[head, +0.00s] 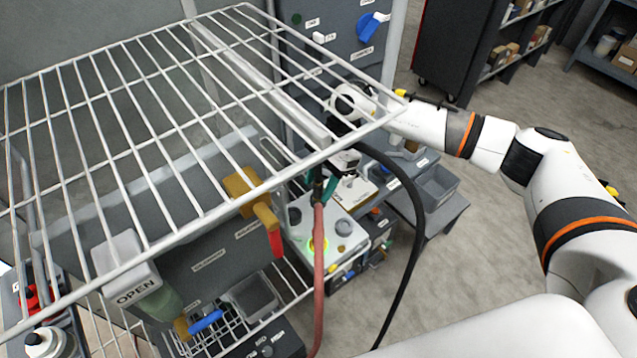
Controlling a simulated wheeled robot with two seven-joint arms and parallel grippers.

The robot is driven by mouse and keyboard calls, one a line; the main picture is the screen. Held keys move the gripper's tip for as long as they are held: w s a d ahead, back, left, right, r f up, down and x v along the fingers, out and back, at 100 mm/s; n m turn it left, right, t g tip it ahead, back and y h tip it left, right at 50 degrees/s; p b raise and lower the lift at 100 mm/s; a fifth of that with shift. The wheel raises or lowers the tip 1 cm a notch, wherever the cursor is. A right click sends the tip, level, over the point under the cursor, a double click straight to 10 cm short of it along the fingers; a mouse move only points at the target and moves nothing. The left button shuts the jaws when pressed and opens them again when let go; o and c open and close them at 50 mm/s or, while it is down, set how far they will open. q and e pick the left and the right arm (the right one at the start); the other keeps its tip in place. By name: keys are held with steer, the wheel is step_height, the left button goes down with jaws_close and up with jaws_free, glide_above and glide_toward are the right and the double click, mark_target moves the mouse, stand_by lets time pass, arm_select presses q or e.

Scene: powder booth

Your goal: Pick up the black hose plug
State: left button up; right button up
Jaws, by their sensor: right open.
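A black hose (416,215) arcs up from the bottom of the head view to beside my right gripper, where its upper end disappears near the wrist. I cannot make out the black plug itself; it may be hidden there by the gripper and shelf edge. My right gripper (346,180) is open and points down just beyond the front right corner of the wire shelf, above a grey machine top. Its fingertips are small and partly covered. My left gripper is out of view.
The wire shelf (160,222) spans the left and centre. A red hose (319,270) with a green end hangs beside the gripper. A grey bin (437,186) stands right of the machine. Open floor (480,245) lies at right.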

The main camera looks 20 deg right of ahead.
steer(key=shift+a+f, duration=0.25)
steer(key=shift+f, duration=0.35)
jaws_close()
steer(key=shift+r, duration=0.1)
